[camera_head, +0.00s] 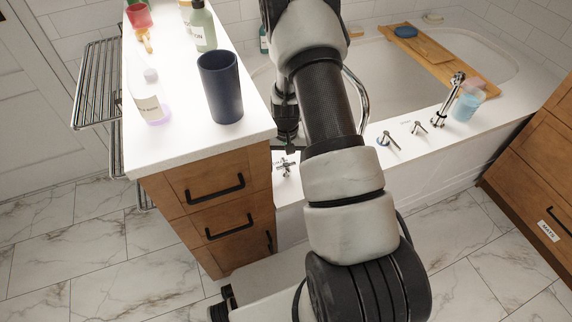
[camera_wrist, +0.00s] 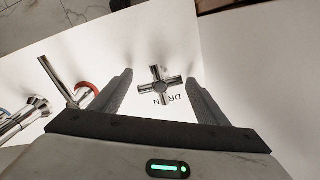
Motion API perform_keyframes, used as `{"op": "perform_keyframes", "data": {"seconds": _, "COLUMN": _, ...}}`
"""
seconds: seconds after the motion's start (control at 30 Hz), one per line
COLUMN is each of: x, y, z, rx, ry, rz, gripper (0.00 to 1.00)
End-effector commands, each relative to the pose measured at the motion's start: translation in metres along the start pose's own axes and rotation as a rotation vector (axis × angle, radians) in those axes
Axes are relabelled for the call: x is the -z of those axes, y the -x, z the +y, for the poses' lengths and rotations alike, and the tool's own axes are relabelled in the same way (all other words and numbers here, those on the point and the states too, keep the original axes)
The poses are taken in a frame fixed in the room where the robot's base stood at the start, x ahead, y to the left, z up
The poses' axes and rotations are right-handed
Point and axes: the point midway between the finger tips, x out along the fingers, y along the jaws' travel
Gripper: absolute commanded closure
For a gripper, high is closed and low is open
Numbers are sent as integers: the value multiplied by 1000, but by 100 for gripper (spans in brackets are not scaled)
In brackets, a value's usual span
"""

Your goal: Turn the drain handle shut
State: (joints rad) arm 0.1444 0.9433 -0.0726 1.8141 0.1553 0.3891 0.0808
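The drain handle (camera_wrist: 160,86) is a chrome cross-shaped knob on the white tub deck, in the middle of the wrist view. Dark letters beside it are partly covered by the handle. It also shows in the head view (camera_head: 285,167), just below my gripper (camera_head: 287,138). In the wrist view my gripper (camera_wrist: 160,77) is open, with one dark finger to the left of the handle and one to the right. A gap shows on each side, and nothing is held. My arm hides part of the gripper in the head view.
A wooden cabinet (camera_head: 208,205) with a dark cup (camera_head: 220,87) and bottles on top stands close left of my gripper. Chrome lever taps (camera_head: 389,139) and a spout lie along the deck to the right. A red ring (camera_wrist: 86,91) marks one fitting.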

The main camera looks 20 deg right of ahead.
Motion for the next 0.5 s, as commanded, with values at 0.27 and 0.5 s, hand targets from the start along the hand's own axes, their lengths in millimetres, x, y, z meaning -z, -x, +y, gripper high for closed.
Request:
{"op": "perform_keyframes", "data": {"seconds": 0.27, "x": 0, "y": 1, "z": 0, "rx": 0, "ry": 1, "rz": 0, "gripper": 32}}
{"op": "perform_keyframes", "data": {"seconds": 0.5, "x": 1, "y": 35, "z": 0, "rx": 1, "ry": 0, "rz": 4, "gripper": 32}}
